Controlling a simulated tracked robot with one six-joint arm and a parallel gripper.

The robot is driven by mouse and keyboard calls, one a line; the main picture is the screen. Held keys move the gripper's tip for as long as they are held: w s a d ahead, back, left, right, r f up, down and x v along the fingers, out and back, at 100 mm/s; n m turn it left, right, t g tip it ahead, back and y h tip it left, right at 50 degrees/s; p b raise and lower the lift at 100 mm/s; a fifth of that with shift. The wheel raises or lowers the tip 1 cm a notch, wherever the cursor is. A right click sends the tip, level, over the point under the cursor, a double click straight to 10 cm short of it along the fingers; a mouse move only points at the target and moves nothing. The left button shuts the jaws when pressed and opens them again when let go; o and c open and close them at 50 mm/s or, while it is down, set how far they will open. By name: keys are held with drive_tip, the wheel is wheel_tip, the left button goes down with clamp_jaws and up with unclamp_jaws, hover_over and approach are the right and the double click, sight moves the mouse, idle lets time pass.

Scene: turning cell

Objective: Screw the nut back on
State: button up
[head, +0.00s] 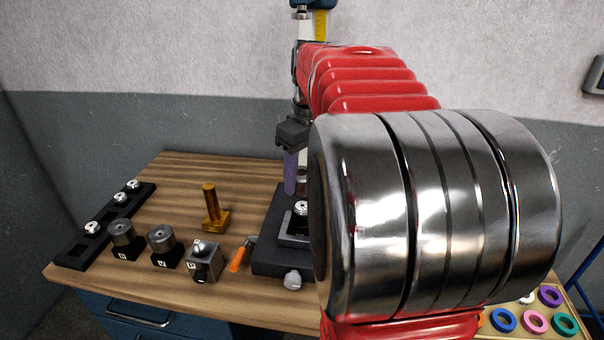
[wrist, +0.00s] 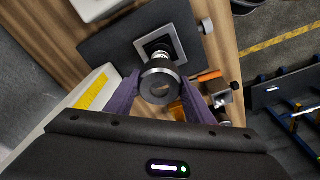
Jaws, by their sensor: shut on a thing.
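My gripper (wrist: 160,97) has purple fingers and is shut on a round grey metal nut (wrist: 160,85) with a hole through it. The wrist view shows the nut in front of a shiny metal part (wrist: 159,56) that stands in the square plate of a dark fixture (wrist: 112,46). I cannot tell whether the nut touches that part. In the head view my gripper (head: 294,188) points down over the fixture (head: 266,258). A chrome piece (head: 301,208) stands on its plate, just below the fingers. My arm hides the fixture's right side, and the nut is not clear there.
Left of the fixture are a gold T-shaped piece (head: 211,208), an orange-handled tool (head: 240,256), a metal block with a ball knob (head: 203,262), two cylinders on black stands, and a black rack (head: 76,250) with chrome pieces. Coloured rings (head: 536,321) lie at the lower right.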

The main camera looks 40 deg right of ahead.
sight(302, 206)
drive_tip(key=shift+f, duration=3.65)
drive_tip(key=shift+s+f, duration=0.1)
drive_tip(key=shift+f, duration=0.45)
drive_tip(key=o, duration=1.2)
drive_tip(key=shift+o, duration=0.2)
drive_tip(key=r, duration=0.4)
drive_tip(key=s+r, duration=0.1)
drive_tip(key=r, duration=0.7)
drive_tip(key=shift+s, duration=0.2)
drive_tip(key=shift+f, duration=0.1)
